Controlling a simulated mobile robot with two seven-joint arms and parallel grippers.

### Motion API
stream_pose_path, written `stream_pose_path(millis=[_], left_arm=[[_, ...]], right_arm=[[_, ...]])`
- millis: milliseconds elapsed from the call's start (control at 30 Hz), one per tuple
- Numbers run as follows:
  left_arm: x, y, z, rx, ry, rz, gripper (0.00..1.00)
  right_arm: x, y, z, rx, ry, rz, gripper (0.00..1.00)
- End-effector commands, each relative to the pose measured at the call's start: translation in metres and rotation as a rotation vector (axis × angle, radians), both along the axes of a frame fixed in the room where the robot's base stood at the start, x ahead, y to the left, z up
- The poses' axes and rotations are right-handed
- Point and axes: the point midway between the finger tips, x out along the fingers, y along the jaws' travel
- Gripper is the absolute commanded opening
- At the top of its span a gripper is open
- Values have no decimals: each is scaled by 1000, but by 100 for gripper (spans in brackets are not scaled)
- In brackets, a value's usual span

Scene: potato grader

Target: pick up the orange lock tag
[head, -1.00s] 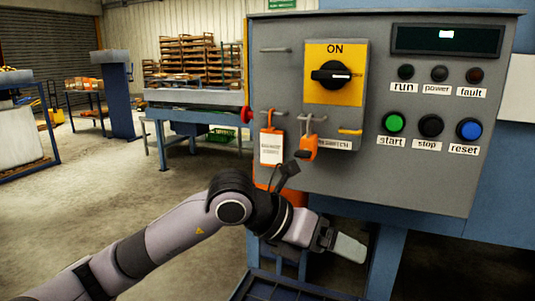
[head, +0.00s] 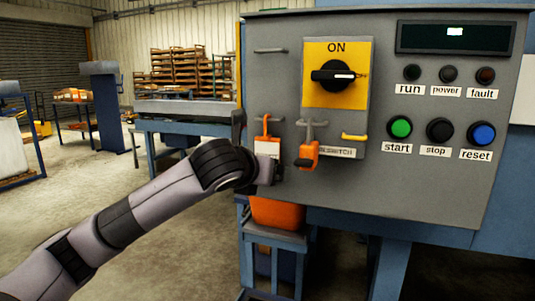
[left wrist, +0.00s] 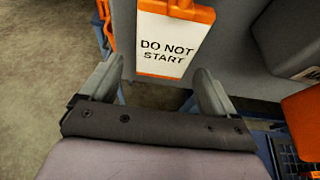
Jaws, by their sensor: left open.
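The orange lock tag (head: 267,147) hangs by its orange hook from a peg on the left of the grey control panel. In the left wrist view the tag (left wrist: 165,45) shows a white face reading "DO NOT START" with an orange edge. My left gripper (left wrist: 157,72) is open, its fingers to either side of the tag's lower part in that view; I cannot tell whether they reach around it. In the head view my left gripper (head: 268,172) is at the tag's lower end and hides part of it. My right gripper is not in view.
An orange padlock (head: 309,156) hangs just right of the tag, below the yellow ON switch (head: 336,93). The panel (head: 350,190) stands close behind. An orange bin (head: 277,213) is below. Open floor lies to the left.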

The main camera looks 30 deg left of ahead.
Motion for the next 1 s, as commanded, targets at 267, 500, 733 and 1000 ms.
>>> stream_pose_path(millis=[267, 500, 733, 1000], left_arm=[[7, 1, -3, 1, -1, -1, 89], [7, 1, -3, 1, 0, -1, 31], [6, 1, -3, 1, -1, -1, 28], [7, 1, 11, 0, -3, -2, 28]], right_arm=[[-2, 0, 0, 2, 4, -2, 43], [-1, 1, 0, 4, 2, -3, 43], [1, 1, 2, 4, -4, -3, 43], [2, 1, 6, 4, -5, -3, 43]])
